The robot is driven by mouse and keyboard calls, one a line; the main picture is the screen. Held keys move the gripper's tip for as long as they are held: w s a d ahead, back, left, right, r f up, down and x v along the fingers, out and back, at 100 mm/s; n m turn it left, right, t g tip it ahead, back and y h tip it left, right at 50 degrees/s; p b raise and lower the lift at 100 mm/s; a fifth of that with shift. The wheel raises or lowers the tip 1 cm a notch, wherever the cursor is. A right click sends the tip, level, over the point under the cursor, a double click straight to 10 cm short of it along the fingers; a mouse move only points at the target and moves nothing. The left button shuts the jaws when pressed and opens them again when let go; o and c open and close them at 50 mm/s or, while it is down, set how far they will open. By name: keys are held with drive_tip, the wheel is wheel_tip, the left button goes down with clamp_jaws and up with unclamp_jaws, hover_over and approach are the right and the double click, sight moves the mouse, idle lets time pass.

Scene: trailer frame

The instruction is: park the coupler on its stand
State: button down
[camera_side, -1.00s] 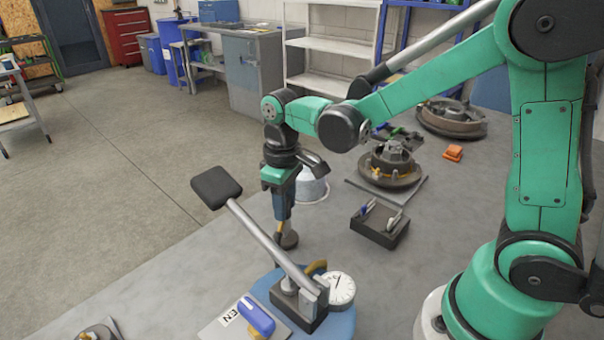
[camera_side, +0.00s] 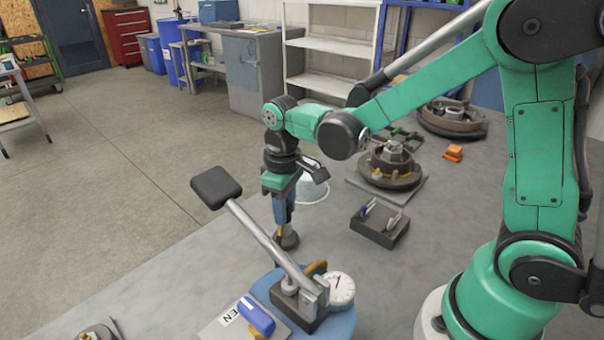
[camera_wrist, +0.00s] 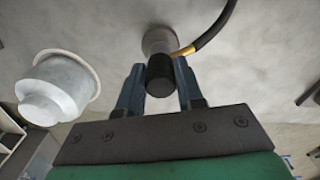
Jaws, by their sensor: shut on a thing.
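My gripper (camera_side: 284,215) points down near the middle of the side view. In the wrist view my gripper (camera_wrist: 160,88) has its two blue fingers on either side of the coupler, a dark cylinder (camera_wrist: 160,76) with a brass fitting and a black hose. It is shut on the coupler. A round grey piece (camera_wrist: 158,40), which may be the stand, shows just beyond the coupler's end. A round brownish-grey piece (camera_side: 288,240) is just below the fingers in the side view. I cannot tell whether the coupler touches it.
A lever with a black pad (camera_side: 216,187) slants up in front of my gripper. A dial gauge (camera_side: 340,288) and a blue cylinder (camera_side: 256,316) are near its base. A whitish pail (camera_wrist: 58,88) is beside the gripper. A dark box (camera_side: 380,227) stands to the right.

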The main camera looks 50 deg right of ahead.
drive_tip(key=shift+f, duration=0.45)
idle(0.9)
drive_tip(key=shift+c, duration=0.4)
unclamp_jaws()
drive_tip(key=shift+r, duration=0.1)
drive_tip(key=shift+r, duration=3.45)
drive_tip(key=s+d+r+m+t, duration=0.1)
drive_tip(key=s+d+m+t, duration=0.1)
drive_tip(key=s+t, duration=0.4)
drive_tip(key=shift+s+r+m+t, duration=0.15)
drive_tip(key=shift+r+m+t, duration=0.1)
drive_tip(key=shift+m+t, duration=0.35)
